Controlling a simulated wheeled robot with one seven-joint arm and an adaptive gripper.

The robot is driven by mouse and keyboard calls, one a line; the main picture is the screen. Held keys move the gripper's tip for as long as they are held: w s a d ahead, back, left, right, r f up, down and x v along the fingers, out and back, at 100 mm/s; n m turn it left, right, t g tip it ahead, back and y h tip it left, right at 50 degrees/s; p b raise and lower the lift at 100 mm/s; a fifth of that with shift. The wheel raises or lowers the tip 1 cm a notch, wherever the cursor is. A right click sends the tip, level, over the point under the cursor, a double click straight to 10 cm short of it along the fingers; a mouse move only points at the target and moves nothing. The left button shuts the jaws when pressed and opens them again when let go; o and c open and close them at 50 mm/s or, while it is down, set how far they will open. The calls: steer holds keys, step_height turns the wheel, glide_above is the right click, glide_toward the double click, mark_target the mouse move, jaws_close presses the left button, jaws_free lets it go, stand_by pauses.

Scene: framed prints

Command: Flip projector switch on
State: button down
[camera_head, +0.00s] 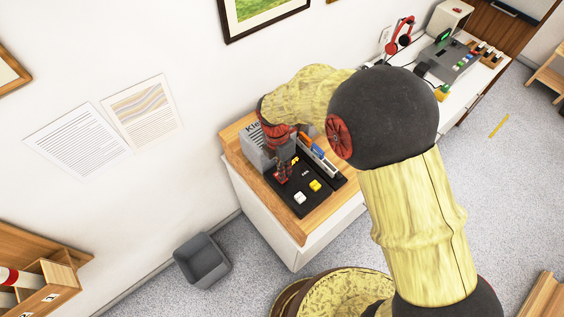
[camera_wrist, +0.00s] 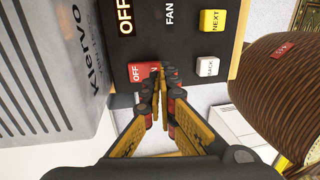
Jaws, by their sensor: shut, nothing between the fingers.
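The grey projector (camera_wrist: 45,75) marked "Klervo" stands on a wood-topped white cabinet (camera_head: 237,133); its body also shows in the head view (camera_head: 250,143). Beside it lies a black control panel (camera_wrist: 185,50) with a yellow NEXT button (camera_wrist: 212,20) and a white BACK button (camera_wrist: 207,67). A red switch (camera_wrist: 138,72) lettered "OFF" on its left part sits at the panel's edge; my fingertips cover part of its right side. My gripper (camera_wrist: 161,76) is shut and empty, its tips at the switch. I cannot tell whether they touch it. In the head view my gripper (camera_head: 282,172) is over the panel.
A row of small coloured items (camera_head: 318,153) lies behind the panel, partly hidden by my arm. A grey bin (camera_head: 203,260) stands on the floor by the cabinet. A white counter (camera_head: 455,100) with red headphones (camera_head: 402,35) and a grey device is at the right.

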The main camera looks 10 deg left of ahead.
steer(key=shift+d+f, duration=0.1)
steer(key=shift+f, duration=0.65)
steer(key=shift+s, duration=0.1)
steer(key=shift+s+d+f+t+y+b, duration=0.2)
steer(key=shift+f+t+y+b, duration=0.35)
steer(key=shift+b, duration=0.35)
steer(key=shift+r, duration=0.15)
steer(key=shift+w+a, duration=0.1)
steer(key=shift+a, duration=0.05)
steer(key=shift+r, duration=0.1)
steer(key=shift+w+a+r+p, duration=0.2)
steer(key=shift+w+a+p, duration=0.15)
steer(key=shift+w+a, duration=0.15)
steer(key=shift+r, duration=0.1)
